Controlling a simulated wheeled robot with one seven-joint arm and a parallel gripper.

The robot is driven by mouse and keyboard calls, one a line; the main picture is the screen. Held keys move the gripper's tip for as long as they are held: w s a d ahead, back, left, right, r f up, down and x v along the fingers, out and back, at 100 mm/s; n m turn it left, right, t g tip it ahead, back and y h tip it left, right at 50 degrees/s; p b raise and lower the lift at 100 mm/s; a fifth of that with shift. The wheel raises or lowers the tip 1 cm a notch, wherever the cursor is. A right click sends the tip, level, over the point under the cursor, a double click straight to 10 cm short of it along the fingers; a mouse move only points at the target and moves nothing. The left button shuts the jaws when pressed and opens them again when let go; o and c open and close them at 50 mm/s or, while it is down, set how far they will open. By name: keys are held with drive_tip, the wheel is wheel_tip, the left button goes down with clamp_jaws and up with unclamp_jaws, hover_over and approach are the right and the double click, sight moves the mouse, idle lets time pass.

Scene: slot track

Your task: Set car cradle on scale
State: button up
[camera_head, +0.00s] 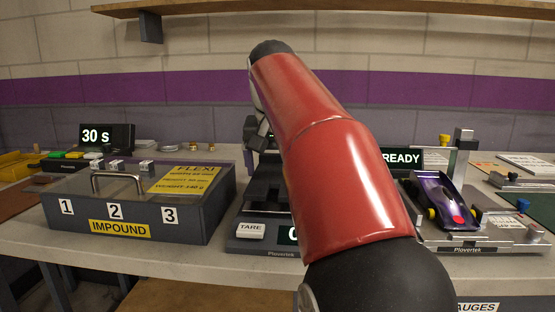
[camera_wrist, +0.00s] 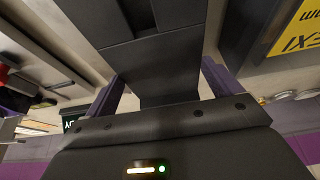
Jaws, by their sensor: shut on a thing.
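The scale (camera_head: 262,246), dark with a TARE key, stands at the bench middle in the head view. My red arm covers its right part and most of its display. A dark grey piece, which looks like the car cradle (camera_wrist: 165,55), fills the space between the purple-edged fingers of my gripper (camera_wrist: 160,88) in the wrist view. My gripper is shut on it. In the head view dark shapes show over the scale, partly behind my arm. I cannot tell there whether the cradle touches the scale.
A grey IMPOUND box (camera_head: 140,205) with a handle stands left of the scale. A purple car (camera_head: 443,200) sits on a silver Plovertek fixture (camera_head: 490,236) at the right. A READY display (camera_head: 402,158) stands behind. A 30 s timer (camera_head: 105,137) is at the back left.

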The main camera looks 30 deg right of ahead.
drive_tip(key=shift+f+b, duration=0.55)
drive_tip(key=shift+f, duration=0.35)
